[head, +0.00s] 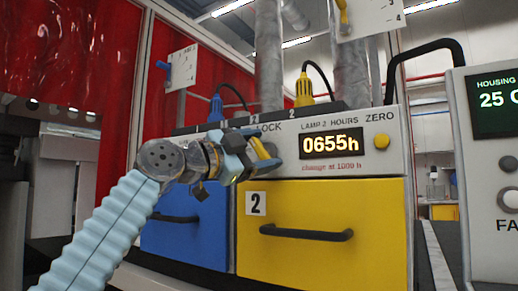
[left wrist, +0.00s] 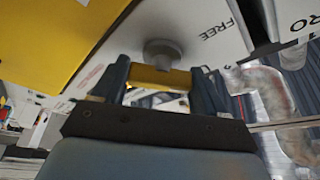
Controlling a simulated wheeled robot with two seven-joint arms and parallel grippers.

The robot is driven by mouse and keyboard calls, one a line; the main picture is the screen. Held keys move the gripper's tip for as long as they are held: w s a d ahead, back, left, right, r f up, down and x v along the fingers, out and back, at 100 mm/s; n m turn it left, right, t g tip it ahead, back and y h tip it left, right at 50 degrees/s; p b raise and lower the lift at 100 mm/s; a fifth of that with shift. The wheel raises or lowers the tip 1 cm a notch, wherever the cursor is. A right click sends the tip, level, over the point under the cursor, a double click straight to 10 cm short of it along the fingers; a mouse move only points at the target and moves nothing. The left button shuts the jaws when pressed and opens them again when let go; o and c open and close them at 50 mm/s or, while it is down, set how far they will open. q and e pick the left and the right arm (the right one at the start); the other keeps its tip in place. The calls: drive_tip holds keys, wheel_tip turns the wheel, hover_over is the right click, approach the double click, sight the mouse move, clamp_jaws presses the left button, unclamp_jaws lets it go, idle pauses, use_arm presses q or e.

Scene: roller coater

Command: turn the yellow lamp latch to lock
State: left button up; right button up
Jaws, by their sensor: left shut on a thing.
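The yellow lamp latch (left wrist: 160,77) shows in the left wrist view as a yellow bar in front of a grey round hub, between the two fingers of my left gripper (left wrist: 160,92). In the head view my left gripper (head: 257,158) reaches the white panel above the yellow drawer, and part of the yellow latch (head: 262,148) shows at its fingers. The fingers are shut on the latch. The word LOCK is readable just above the gripper, and FREE is printed on the panel in the left wrist view. My right gripper is not in view.
The lit display (head: 332,143) reads 0655h, with a yellow ZERO button (head: 381,141) to its right. Below are a yellow drawer (head: 380,215) and a blue drawer (head: 190,240) with black handles. A grey unit (head: 495,240) with a screen stands at the right.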

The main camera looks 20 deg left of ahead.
use_arm(q)
drive_tip(key=m+g+p, duration=0.2)
drive_tip(key=m+p, duration=0.1)
drive_tip(key=m, duration=0.2)
drive_tip(key=shift+r+m, duration=0.15)
drive_tip(key=shift+m, duration=0.15)
drive_tip(key=shift+d+m+g+p, duration=0.1)
drive_tip(key=shift+m+g+p, duration=0.45)
drive_tip(key=shift+m, duration=0.45)
drive_tip(key=shift+f, duration=0.2)
drive_tip(key=o, duration=1)
